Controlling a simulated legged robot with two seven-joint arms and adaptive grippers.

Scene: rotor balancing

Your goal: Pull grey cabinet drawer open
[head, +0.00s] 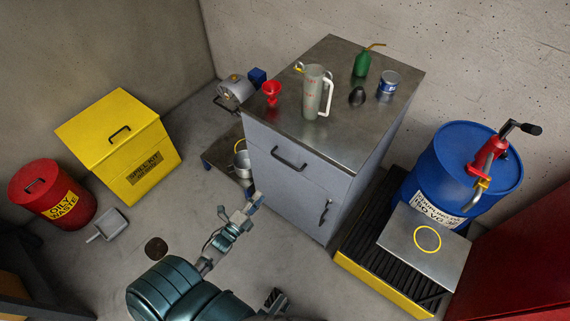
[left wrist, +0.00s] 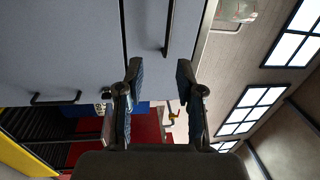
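The grey cabinet (head: 283,196) stands in the middle of the head view, its drawer (head: 320,172) shut below the metal top. The dark drawer handle (head: 289,158) is a horizontal bar; in the sideways left wrist view it (left wrist: 168,30) runs upright ahead of the fingers. My left gripper (head: 256,200) is in front of the cabinet, lower and left of the handle in the picture.
The cabinet door has its own handle (head: 325,212). On top stand a measuring jug (head: 313,92), a red funnel (head: 272,92), a green oil can (head: 361,64) and a blue-white can (head: 388,85). A bucket (head: 242,160) is left; a black-yellow spill pallet (head: 385,265) is right.

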